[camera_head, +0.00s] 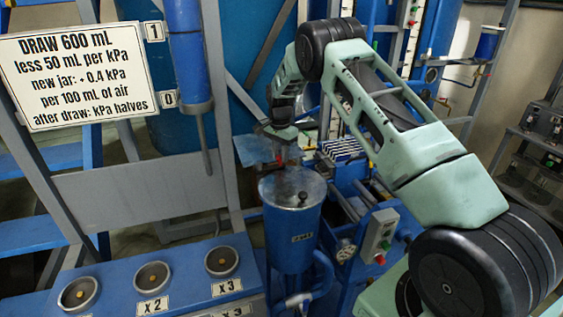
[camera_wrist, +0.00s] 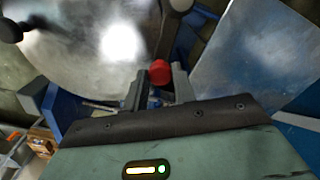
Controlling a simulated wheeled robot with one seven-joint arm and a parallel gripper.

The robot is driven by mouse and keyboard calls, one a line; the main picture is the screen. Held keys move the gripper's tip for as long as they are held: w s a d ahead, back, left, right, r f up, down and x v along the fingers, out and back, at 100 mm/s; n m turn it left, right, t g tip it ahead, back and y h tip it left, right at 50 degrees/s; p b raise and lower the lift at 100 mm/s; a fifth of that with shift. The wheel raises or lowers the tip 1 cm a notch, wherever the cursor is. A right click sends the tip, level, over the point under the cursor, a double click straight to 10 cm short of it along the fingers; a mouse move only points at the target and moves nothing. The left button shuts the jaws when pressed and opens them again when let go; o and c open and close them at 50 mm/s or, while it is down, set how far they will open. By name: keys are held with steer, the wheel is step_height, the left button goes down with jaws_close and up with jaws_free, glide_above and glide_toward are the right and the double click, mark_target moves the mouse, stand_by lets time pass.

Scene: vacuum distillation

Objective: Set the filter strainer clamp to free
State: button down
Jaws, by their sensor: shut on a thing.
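The filter strainer looks to be the blue upright canister (camera_head: 292,240) with a round metal lid (camera_head: 280,186), in the middle of the head view. The lid also fills the upper left of the wrist view (camera_wrist: 85,50), with a black knob (camera_wrist: 10,30) on it. A red-tipped clamp handle (camera_wrist: 159,72) stands beside the lid's edge. My gripper (camera_wrist: 160,82) has its two fingers on either side of the red tip and is shut on it. In the head view my gripper (camera_head: 281,150) is behind the lid, and the clamp's lower part is hidden.
A flat metal plate (camera_wrist: 245,55) lies right beside my gripper in the wrist view. A control box (camera_head: 377,235) with buttons and a gauge (camera_head: 346,251) stand right of the canister. A blue bench (camera_head: 190,260) with round sockets is at left, under a white sign (camera_head: 80,75).

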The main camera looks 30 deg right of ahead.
steer(key=shift+w+a+n+b, duration=0.1)
steer(key=shift+w+n+b, duration=0.25)
steer(key=shift+w+n, duration=0.7)
steer(key=shift+w+a+n+b, duration=0.1)
steer(key=shift+w+n+b, duration=0.4)
steer(key=shift+n, duration=1)
steer(key=shift+w+a+n+b, duration=0.1)
steer(key=shift+w+n+b, duration=0.05)
steer(key=shift+w+n, duration=1)
steer(key=shift+s, duration=0.15)
steer(key=c, duration=1.1)
jaws_free()
steer(key=shift+c, duration=0.2)
steer(key=shift+r, duration=0.15)
step_height(320, 180, up, 17)
steer(key=b, duration=0.1)
steer(key=shift+b, duration=0.4)
steer(key=shift+r, duration=0.1)
